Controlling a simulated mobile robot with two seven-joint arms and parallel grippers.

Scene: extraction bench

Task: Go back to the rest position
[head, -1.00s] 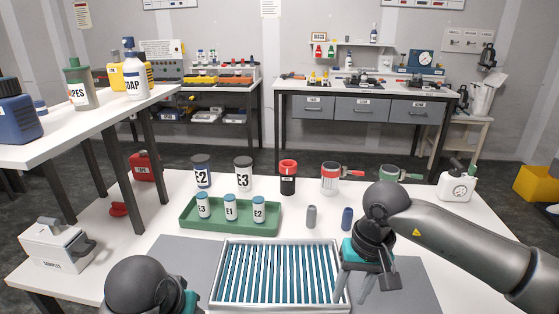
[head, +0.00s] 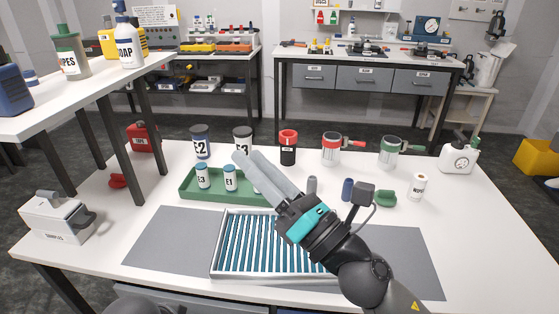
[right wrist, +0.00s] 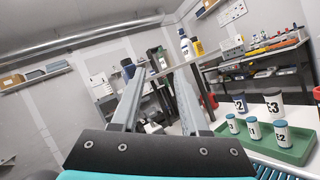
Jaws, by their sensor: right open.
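My right gripper (head: 246,160) is raised over the bench and points up and to the left. It is open and empty; in the right wrist view its two fingers (right wrist: 160,72) stand apart with nothing between them. In the head view its fingers cover part of the green tray (head: 190,194) and one of the small labelled jars. The right wrist view shows that tray (right wrist: 290,152) with its E2 jar (right wrist: 281,137). My left gripper is not in view; only a dark part of my left arm shows at the bottom edge.
The ribbed tray (head: 216,258) lies on a grey mat (head: 165,245) under my right arm. A white sample box (head: 55,215) stands at left.

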